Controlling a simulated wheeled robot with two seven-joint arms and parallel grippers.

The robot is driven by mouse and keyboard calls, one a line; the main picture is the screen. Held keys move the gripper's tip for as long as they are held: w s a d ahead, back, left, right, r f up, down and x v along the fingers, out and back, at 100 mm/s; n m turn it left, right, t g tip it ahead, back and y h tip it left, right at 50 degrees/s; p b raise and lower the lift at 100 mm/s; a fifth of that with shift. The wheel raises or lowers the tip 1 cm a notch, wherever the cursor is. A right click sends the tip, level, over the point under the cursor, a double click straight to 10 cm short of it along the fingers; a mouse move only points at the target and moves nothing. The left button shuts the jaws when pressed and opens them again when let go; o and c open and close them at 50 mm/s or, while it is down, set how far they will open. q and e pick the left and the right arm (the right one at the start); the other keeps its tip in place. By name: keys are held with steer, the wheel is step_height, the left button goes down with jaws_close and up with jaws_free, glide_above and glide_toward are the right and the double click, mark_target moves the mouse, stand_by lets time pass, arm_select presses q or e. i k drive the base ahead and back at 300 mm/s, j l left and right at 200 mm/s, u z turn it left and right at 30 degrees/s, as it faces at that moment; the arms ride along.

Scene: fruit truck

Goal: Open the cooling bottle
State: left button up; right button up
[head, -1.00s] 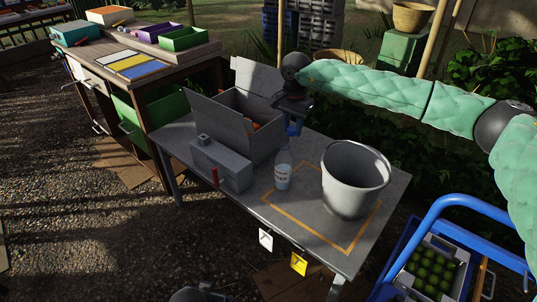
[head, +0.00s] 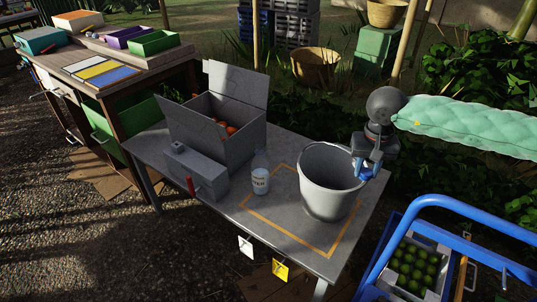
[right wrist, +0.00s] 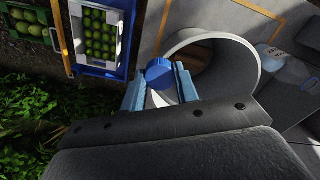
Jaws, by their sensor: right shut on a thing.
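The clear bottle (head: 260,176) with a white label stands upright on the grey table, left of the grey bucket. No cap shows on its neck, though the top is small in the head view. The right wrist view shows part of the bottle (right wrist: 288,68) at the right. My right gripper (head: 362,170) is at the right rim of the bucket (head: 328,205). Its blue fingers are shut on a blue cap (right wrist: 159,72), which is by the bucket's opening in the right wrist view. My left gripper is not in view.
An orange outline (head: 283,243) is marked on the table around the bucket. A grey metal box (head: 194,172) and an open carton (head: 235,150) of orange fruit stand left of the bottle. A blue cart (head: 440,205) with a crate of green fruit stands at the right.

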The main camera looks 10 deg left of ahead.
mark_target(260, 164)
steer(key=i+l+z, duration=0.2)
steer(key=i+z, duration=0.15)
steer(key=i+u, duration=0.1)
steer(key=u, duration=0.3)
steer(key=i+l+u, duration=0.15)
steer(key=u, duration=0.3)
steer(key=i+l+u, duration=0.1)
steer(key=u, duration=0.3)
